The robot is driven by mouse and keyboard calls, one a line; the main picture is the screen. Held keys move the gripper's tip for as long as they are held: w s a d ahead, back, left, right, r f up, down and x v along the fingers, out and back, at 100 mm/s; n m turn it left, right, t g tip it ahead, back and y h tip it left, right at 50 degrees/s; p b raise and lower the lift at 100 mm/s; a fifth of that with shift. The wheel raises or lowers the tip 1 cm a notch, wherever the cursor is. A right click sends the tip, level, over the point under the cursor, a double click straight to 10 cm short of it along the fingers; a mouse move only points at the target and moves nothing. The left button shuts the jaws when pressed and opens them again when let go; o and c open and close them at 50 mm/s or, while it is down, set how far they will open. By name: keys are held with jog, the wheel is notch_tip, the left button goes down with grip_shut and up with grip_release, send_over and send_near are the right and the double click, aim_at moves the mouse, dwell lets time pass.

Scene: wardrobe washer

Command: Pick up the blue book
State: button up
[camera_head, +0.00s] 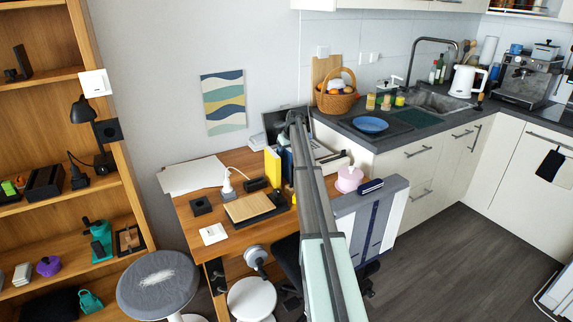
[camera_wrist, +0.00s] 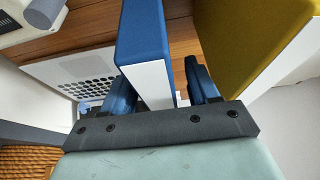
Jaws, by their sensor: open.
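The blue book (camera_wrist: 143,35) stands upright in the wrist view, with its white edge facing my gripper. My gripper (camera_wrist: 162,84) is open, with one dark blue finger on each side of the book's near end. There is a gap on the right side; whether the left finger touches the book I cannot tell. In the head view the blue book (camera_head: 287,163) stands on the wooden desk (camera_head: 185,218), partly hidden by my arm. My gripper's fingers are hidden in that view.
A yellow book (camera_head: 272,167) stands just left of the blue one; in the wrist view it is close on the right (camera_wrist: 245,35). A laptop (camera_wrist: 85,72) lies on the other side. A white lamp-like object (camera_head: 228,185) and a wooden board (camera_head: 250,206) are on the desk.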

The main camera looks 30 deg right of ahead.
dwell(0.3)
grip_shut()
dwell(0.4)
